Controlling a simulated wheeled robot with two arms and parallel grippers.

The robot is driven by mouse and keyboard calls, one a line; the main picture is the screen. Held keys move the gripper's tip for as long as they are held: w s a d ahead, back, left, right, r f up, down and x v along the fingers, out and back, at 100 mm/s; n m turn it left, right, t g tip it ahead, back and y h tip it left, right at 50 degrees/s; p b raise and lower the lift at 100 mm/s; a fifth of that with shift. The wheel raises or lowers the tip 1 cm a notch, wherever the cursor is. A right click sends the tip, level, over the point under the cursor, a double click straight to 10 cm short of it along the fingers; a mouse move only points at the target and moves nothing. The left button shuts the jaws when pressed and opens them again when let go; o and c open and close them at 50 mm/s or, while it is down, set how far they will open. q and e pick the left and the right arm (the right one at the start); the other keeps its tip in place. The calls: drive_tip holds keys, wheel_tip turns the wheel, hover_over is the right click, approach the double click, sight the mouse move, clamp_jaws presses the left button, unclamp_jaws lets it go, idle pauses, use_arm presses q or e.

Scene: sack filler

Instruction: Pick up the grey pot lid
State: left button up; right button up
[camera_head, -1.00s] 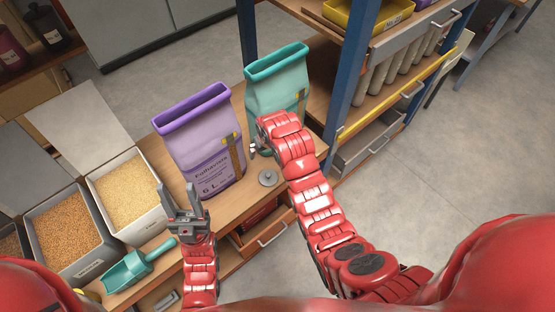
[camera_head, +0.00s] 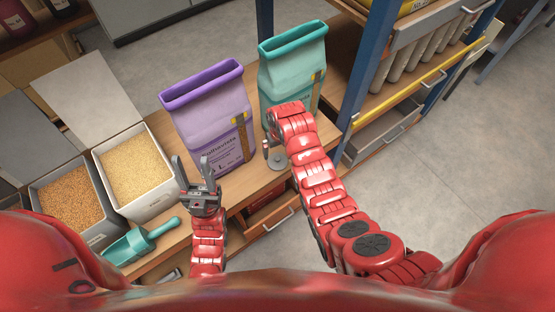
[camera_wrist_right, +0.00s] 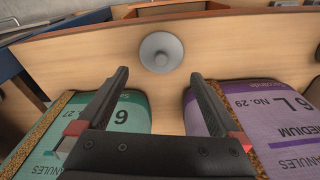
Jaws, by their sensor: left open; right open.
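The grey pot lid (camera_head: 278,162) lies on the wooden bench to the right of the purple sack, partly hidden by my right gripper. In the right wrist view the round lid (camera_wrist_right: 161,52) shows whole, with a small knob in its middle. It lies beyond and between my open right fingertips (camera_wrist_right: 160,75), apart from them. In the head view my right gripper (camera_head: 268,150) is mostly hidden by its own wrist. My left gripper (camera_head: 191,165) is open and empty in front of the purple sack.
A purple sack (camera_head: 210,120) and a teal sack (camera_head: 292,75) stand open on the bench (camera_head: 252,182). Bins of grain (camera_head: 137,175) and a teal scoop (camera_head: 140,243) are at the left. A blue-posted shelf (camera_head: 372,70) stands at the right.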

sight(278, 158)
drive_tip(key=shift+w+f, duration=0.15)
drive_tip(key=shift+f, duration=0.35)
drive_tip(key=shift+s+f+p, duration=0.2)
drive_tip(key=shift+f+p, duration=0.45)
drive_tip(key=shift+p, duration=0.15)
drive_tip(key=shift+f+p, duration=0.45)
drive_tip(key=shift+f, duration=0.4)
drive_tip(key=shift+w+a+f, duration=0.1)
drive_tip(key=shift+f, duration=1)
drive_tip(key=shift+c, duration=0.2)
drive_tip(key=c, duration=0.9)
